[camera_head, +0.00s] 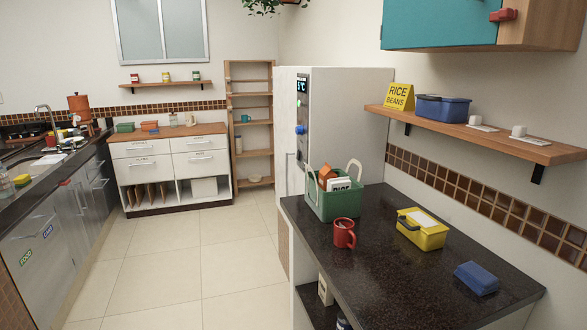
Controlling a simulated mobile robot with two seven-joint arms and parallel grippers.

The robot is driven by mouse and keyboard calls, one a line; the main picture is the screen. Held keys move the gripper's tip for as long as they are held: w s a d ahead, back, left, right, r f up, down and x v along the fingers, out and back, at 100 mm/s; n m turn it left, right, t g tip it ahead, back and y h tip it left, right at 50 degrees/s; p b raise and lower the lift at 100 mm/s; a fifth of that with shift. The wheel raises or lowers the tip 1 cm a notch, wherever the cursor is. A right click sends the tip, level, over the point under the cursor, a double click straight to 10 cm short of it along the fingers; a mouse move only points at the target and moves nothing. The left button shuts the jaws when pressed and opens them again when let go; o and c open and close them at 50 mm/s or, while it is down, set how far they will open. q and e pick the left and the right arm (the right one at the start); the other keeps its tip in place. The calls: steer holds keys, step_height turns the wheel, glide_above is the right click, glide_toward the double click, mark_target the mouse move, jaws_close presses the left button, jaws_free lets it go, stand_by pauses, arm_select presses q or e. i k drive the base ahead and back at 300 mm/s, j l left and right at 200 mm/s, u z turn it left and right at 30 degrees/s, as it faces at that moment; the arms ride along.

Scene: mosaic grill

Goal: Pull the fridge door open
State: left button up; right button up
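The tall white fridge (347,115) stands right of the middle, behind the dark counter, with its front facing left. I see its door (289,115) at a steep slant, and it looks closed. The door carries a dark display panel (302,87) and a blue part (300,129) below it. A pale upright handle (287,172) seems to show lower on the door. The counter and the green basket hide part of the fridge's lower body. Neither of my grippers is in view.
The dark counter (400,275) holds a green basket (345,203), a red mug (344,234), a yellow box (421,236) and a blue box (476,278). The tiled floor (215,260) left of the fridge is clear. A wooden shelf unit (251,155) stands beyond it.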

mark_target(284, 79)
steer(key=i+j+z, duration=0.2)
steer(key=i+j, duration=0.25)
steer(key=i, duration=0.2)
steer(key=i+j+z, duration=0.2)
steer(key=i+j, duration=0.35)
steer(key=i+j+z, duration=0.2)
steer(key=i+j, duration=0.4)
steer(key=i+j+z, duration=0.2)
steer(key=i+j, duration=0.35)
steer(key=j, duration=0.25)
